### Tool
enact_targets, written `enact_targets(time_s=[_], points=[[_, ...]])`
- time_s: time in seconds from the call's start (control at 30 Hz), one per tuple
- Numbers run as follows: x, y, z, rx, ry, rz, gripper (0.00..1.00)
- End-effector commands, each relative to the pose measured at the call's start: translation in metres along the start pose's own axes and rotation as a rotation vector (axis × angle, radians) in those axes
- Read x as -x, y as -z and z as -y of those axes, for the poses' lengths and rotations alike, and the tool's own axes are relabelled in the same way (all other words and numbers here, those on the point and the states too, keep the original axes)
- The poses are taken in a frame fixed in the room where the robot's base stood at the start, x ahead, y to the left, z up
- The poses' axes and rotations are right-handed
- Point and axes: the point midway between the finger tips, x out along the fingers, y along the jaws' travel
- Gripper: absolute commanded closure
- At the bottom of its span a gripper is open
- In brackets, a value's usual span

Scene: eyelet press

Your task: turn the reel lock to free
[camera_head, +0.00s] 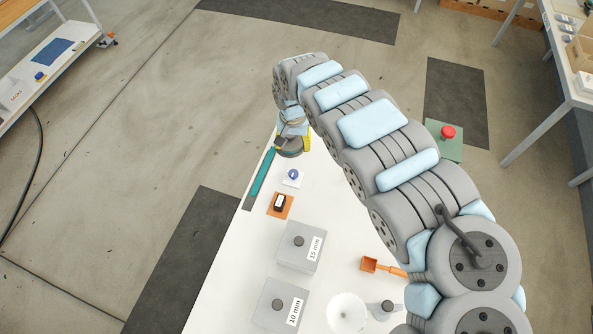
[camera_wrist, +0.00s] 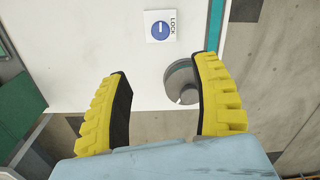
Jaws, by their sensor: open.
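A blue disc with a white bar, on a white square marked LOCK, lies on the white tabletop; this reel lock (camera_head: 293,174) also shows in the wrist view (camera_wrist: 159,30), ahead of the fingertips. A round grey part (camera_head: 290,152) with a notch stands beside it, and in the wrist view this part (camera_wrist: 181,84) is partly hidden by the right finger. My gripper (camera_wrist: 161,70) has its yellow fingers spread wide with nothing held. In the head view my gripper (camera_head: 292,142) is over the table's far end, around or above the grey part; which, I cannot tell.
A teal bar (camera_head: 263,172) lies along the table's left edge. Nearer are an orange pad (camera_head: 280,206) with a dark block, grey boxes marked 15 mm (camera_head: 301,247) and 10 mm (camera_head: 281,305), an orange scoop (camera_head: 370,265) and a white bowl (camera_head: 346,313). A red button (camera_head: 448,132) is right of my arm.

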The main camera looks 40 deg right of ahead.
Motion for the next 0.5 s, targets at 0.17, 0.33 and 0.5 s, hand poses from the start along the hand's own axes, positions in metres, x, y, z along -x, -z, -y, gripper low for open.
enact_targets(time_s=[0.17,0.33,0.5], points=[[-0.018,-0.002,0.002,0.001,0.004,0.004,0.36],[-0.036,-0.001,0.002,0.0,0.004,0.004,0.36],[-0.054,-0.001,0.002,0.001,0.003,0.003,0.36]])
